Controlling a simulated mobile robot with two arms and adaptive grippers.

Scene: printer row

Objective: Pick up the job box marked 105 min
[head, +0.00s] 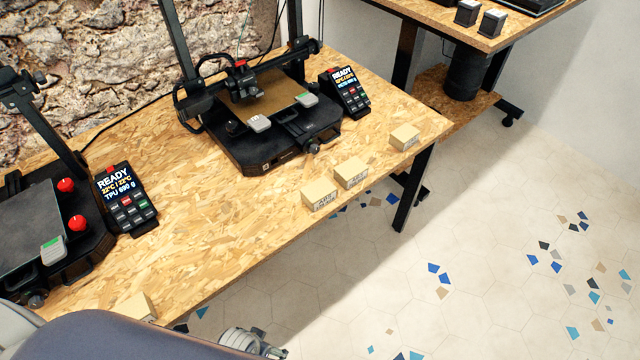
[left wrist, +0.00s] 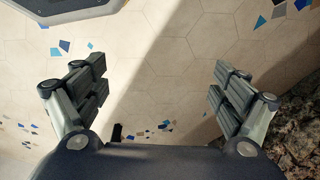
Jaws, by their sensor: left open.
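Several small cardboard job boxes stand on the wooden table (head: 215,255). Two sit close together near its front edge, one box (head: 320,194) and another (head: 351,172) just right of it. A third box (head: 405,137) stands apart near the right corner. A fourth box (head: 135,306) at the lower left is partly hidden behind my arm. The labels are too small to read, so I cannot tell which is marked 105 min. My left gripper (left wrist: 160,75) is open and empty in the left wrist view, with floor behind its fingers.
A printer (head: 270,115) with a READY display (head: 344,92) stands at the back of the table. Another printer (head: 45,225) and its display (head: 124,197) are at left. A second table (head: 470,25) is at upper right. The tiled floor (head: 470,210) is open.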

